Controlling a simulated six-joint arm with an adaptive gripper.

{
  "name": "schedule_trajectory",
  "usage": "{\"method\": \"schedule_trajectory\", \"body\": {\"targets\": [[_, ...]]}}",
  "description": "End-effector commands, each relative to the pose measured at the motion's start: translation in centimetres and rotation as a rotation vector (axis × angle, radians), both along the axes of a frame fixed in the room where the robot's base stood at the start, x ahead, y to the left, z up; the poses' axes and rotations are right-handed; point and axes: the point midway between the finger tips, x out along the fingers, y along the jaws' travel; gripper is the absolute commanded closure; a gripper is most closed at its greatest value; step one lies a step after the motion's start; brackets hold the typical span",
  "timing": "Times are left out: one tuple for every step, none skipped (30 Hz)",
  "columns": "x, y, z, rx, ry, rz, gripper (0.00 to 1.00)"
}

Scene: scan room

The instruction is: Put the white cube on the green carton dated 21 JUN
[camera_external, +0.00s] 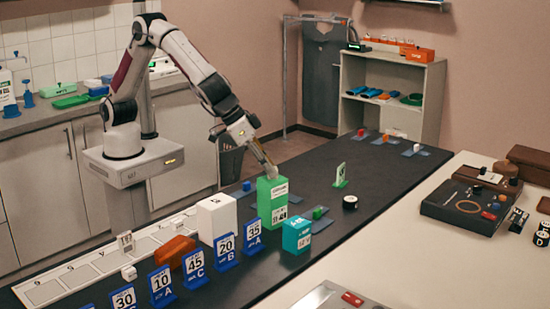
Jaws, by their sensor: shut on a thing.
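A tall green carton (272,204) with a white printed label stands upright on the dark table; its date is too small to read. My gripper (270,168) points down over the carton's top and is shut on a small white cube (272,173). The cube is at the carton's top face; I cannot tell whether it touches it. My fingers partly hide the cube.
A white box (217,218) stands left of the carton and a teal box (297,235) in front right. Blue number stands (226,250) line the front left. A green sign stand (341,175) and black puck (350,202) are to the right.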

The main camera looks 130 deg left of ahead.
Motion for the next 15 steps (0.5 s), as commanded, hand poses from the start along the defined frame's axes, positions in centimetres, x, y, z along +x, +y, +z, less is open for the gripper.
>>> {"method": "schedule_trajectory", "body": {"targets": [[0.0,0.0,0.03,0.0,0.0,0.0,0.94],[0.0,0.0,0.03,0.0,0.0,0.0,0.94],[0.0,0.0,0.04,0.0,0.0,0.0,0.94],[-0.01,0.01,0.04,0.0,0.0,0.0,0.94],[-0.01,0.01,0.01,0.0,0.0,0.0,0.94],[-0.01,0.01,-0.04,0.0,0.0,0.0,0.94],[-0.02,0.01,-0.09,0.0,0.0,0.0,0.94],[-0.02,0.01,-0.16,0.0,0.0,0.0,0.94],[-0.02,0.01,-0.23,0.001,0.001,0.001,0.94],[-0.01,0.01,-0.29,0.001,0.001,0.001,0.94],[-0.01,0.0,-0.25,0.0,0.0,0.0,0.72],[-0.01,0.0,-0.24,0.0,0.0,0.0,0.63],[-0.01,0.0,-0.24,0.0,0.0,0.0,0.63],[-0.01,0.01,-0.24,0.0,0.0,0.0,0.63],[-0.01,0.01,-0.24,0.0,0.0,0.0,0.63]]}}
